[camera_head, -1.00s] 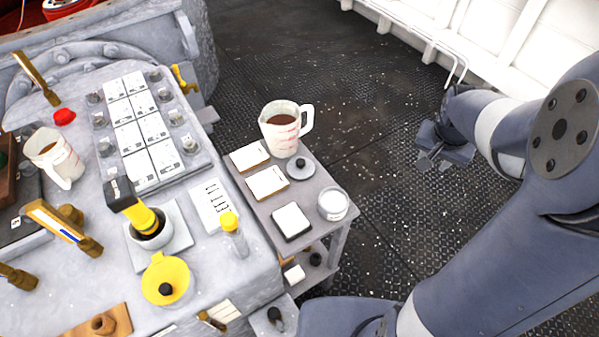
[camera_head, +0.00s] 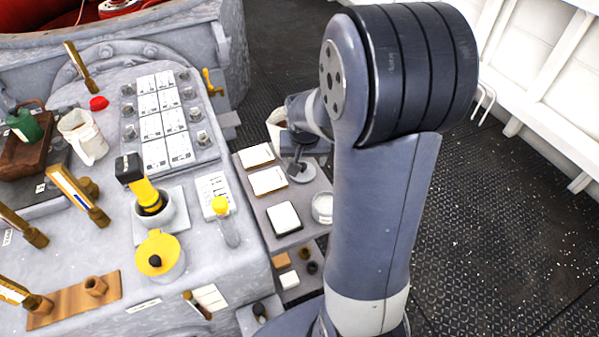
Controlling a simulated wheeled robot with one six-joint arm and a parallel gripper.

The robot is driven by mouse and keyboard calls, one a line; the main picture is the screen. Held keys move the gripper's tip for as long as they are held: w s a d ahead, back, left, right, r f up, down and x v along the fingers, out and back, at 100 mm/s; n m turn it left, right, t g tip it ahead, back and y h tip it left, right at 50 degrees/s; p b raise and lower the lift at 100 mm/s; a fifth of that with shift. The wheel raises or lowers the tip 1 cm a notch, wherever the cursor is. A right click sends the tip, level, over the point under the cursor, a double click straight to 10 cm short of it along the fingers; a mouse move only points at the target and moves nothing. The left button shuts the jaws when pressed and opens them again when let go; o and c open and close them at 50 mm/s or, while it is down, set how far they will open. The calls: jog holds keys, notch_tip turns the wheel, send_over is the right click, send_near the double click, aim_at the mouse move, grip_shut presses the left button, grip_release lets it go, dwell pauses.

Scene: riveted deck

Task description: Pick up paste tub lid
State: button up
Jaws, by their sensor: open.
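The paste tub lid, a grey disc with a dark knob (camera_head: 304,174), lies flat on the small side table (camera_head: 262,212). An open-topped white tub (camera_head: 322,207) stands in front of it, partly covered by my arm. My gripper (camera_head: 298,160) is over the lid, pointing down, with its fingers close to the knob. It is open; the fingers are small and dark, and I cannot tell whether they touch the knob. The measuring jug (camera_head: 275,128) behind is mostly hidden by my arm.
White-topped blocks (camera_head: 257,154) lie left of the lid, and another (camera_head: 283,217) lies nearer. The deck at right is clear.

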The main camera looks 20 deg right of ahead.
jog(key=shift+w+a+f, duration=0.15)
jog(key=shift+w+f, duration=0.05)
jog(key=shift+f, duration=0.4)
jog(key=shift+w+x, duration=0.15)
jog(key=shift+x, duration=1.15)
jog(key=shift+w+x, duration=0.15)
jog(key=shift+x, duration=1.15)
jog(key=shift+r, duration=0.15)
jog(key=c, duration=0.6)
